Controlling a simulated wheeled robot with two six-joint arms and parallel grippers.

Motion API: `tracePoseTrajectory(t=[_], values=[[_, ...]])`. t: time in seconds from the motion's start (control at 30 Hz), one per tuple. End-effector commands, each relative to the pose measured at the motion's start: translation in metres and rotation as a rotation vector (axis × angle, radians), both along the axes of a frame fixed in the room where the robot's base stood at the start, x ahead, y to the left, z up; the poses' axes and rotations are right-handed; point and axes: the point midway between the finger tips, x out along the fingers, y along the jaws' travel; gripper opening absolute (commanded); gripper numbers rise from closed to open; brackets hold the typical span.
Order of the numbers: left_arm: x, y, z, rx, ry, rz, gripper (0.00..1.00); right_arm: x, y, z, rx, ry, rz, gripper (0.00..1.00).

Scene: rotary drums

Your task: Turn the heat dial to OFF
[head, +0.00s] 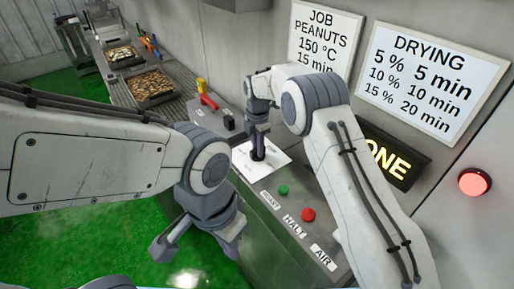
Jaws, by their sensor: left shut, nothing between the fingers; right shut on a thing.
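A white dial plate (270,172) with small, unreadable print lies on the sloped grey control panel. My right gripper (258,152) reaches down onto it from above and is shut on the dark heat dial at its middle. The gripper hides most of the dial, so I cannot tell which mark it points at. My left gripper (163,246) is shut and empty, low in front of the panel over the green floor, away from the dial.
Green (284,190) and red (308,214) buttons sit beside ROAST, HALT and AIR labels. A red-handled lever (208,101) stands behind. Trays of nuts (150,85) lie on the conveyor. A lit sign (392,158) reading "ONE", partly hidden, and a red lamp (475,182) are on the wall.

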Motion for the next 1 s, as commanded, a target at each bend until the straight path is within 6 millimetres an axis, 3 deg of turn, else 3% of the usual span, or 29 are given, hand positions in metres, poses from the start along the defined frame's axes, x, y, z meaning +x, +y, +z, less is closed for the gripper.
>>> tracePoseTrajectory(t=[0.3, 0.33, 0.4, 0.77, 1.0], values=[[0.0, 0.0, 0.0, 0.0, 0.0, 0.0, 0.0, 0.0, -0.002, 0.001, -0.003, 0.002, 0.004, 0.0], [0.0, 0.0, 0.0, 0.0, 0.0, 0.0, 0.0, 0.0, -0.002, 0.001, -0.003, 0.002, 0.004, 0.3], [0.0, 0.0, 0.0, 0.0, 0.0, 0.0, 0.0, 0.0, -0.001, 0.001, -0.003, 0.002, 0.003, 0.53], [0.0, 0.0, -0.002, 0.0, 0.0, 0.0, 0.0, 0.0, 0.0, 0.003, 0.0, -0.001, 0.003, 0.53], [0.0, 0.0, -0.015, 0.0, 0.0, -0.001, 0.0, 0.001, 0.0, 0.039, 0.001, -0.006, 0.002, 0.53]])
